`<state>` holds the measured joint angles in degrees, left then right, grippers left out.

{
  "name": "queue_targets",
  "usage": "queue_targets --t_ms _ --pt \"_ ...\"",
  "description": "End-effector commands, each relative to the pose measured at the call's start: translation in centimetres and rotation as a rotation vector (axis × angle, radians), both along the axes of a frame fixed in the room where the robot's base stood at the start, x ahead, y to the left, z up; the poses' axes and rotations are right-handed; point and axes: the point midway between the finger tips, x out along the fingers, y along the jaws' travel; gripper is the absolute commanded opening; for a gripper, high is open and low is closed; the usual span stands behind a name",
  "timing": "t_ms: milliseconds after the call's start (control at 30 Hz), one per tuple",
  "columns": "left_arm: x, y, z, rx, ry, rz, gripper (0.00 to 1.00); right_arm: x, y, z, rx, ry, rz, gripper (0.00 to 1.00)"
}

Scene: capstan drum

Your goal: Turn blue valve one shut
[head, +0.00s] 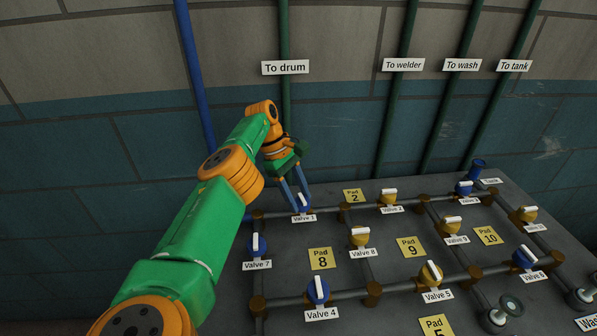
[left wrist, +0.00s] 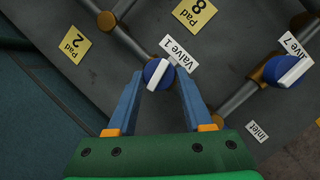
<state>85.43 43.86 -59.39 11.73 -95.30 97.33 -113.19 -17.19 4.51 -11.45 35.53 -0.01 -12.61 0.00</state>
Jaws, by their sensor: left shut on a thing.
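Blue valve one (head: 304,203) has a round blue body and a white bar handle, with a "Valve 1" label in front of it. It sits on the pipe at the far left part of the panel. My left gripper (head: 301,200) reaches down from above and is shut on it. In the left wrist view the blue valve (left wrist: 159,73) is between the two blue fingertips (left wrist: 161,77). There its white handle lies roughly across the pipe. My right gripper is in neither view.
The grey panel (head: 290,272) carries pipes and several other valves. Blue valve 7 (head: 257,246) and blue valve 4 (head: 318,290) are nearest; yellow valve 2 (head: 388,197) is to the right. Vertical pipes run up the wall behind; a "To drum" sign (head: 285,68) hangs there.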

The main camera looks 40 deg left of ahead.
Motion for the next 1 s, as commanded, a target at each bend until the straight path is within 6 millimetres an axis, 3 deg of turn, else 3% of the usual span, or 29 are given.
queue_targets --t_ms 100,133,233,567,733,800,967,1000 --pt "0.0 0.1 0.0 0.002 0.002 0.002 0.00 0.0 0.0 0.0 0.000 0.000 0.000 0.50" --pt "0.0 0.1 0.0 0.002 0.002 0.002 0.54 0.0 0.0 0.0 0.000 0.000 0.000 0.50" --pt "0.0 0.1 0.0 0.001 0.001 0.002 0.80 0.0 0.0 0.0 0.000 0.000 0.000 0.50" --pt "0.0 0.0 0.3 0.000 -0.002 0.002 0.80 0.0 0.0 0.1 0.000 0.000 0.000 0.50" --pt "0.0 0.1 3.4 0.002 -0.007 0.001 0.80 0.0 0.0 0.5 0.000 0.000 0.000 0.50" --pt "-0.1 -0.2 2.8 -0.001 -0.015 -0.001 0.80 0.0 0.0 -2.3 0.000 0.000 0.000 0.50" --pt "-1.4 -1.0 3.9 0.004 -0.007 0.000 0.80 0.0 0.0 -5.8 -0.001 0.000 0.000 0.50" --pt "-1.7 -1.4 5.1 0.002 -0.008 -0.002 0.80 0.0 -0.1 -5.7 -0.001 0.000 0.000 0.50"
